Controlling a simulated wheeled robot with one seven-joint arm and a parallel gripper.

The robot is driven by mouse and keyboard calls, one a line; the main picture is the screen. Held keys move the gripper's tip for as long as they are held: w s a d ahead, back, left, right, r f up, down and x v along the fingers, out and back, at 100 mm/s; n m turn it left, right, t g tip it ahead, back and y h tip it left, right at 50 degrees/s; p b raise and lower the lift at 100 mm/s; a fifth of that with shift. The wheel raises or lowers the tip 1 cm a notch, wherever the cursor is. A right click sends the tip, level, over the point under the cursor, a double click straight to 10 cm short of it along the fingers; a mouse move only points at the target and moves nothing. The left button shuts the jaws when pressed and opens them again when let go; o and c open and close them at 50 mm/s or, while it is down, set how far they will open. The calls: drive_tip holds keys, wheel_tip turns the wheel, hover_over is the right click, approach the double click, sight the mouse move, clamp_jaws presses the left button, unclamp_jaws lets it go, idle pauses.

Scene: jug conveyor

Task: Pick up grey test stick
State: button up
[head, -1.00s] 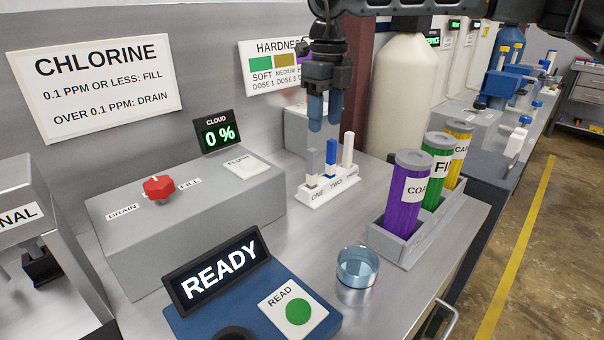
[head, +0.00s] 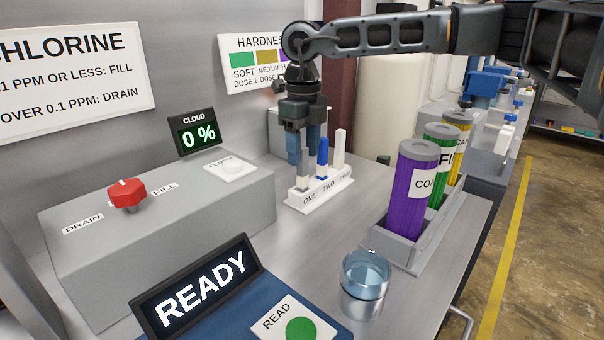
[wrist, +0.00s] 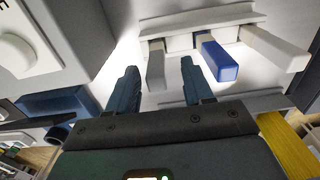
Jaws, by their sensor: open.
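The grey test stick (head: 303,178) stands upright in the left place of a white holder (head: 318,193) marked ONE and TWO. A blue stick (head: 322,160) and a white stick (head: 340,148) stand to its right. My gripper (head: 303,155) is open and points down at the grey stick, its fingertips around the height of the stick's top. In the wrist view, the grey stick (wrist: 155,66) shows between the two finger lines of my gripper (wrist: 159,68), nearer the left finger. The blue stick (wrist: 220,60) is just beyond the right finger. Contact is not visible.
A grey box with a red knob (head: 127,194) stands left of the holder. A rack of purple, green and yellow tubes (head: 411,195) stands to the right. A glass beaker (head: 364,285) and a READY display (head: 200,288) are in front. Bare bench lies between holder and beaker.

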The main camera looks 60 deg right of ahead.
sight(303, 165)
drive_tip(key=f, duration=0.4)
drive_tip(key=shift+a, duration=0.2)
drive_tip(key=shift+c, duration=0.3)
clamp_jaws()
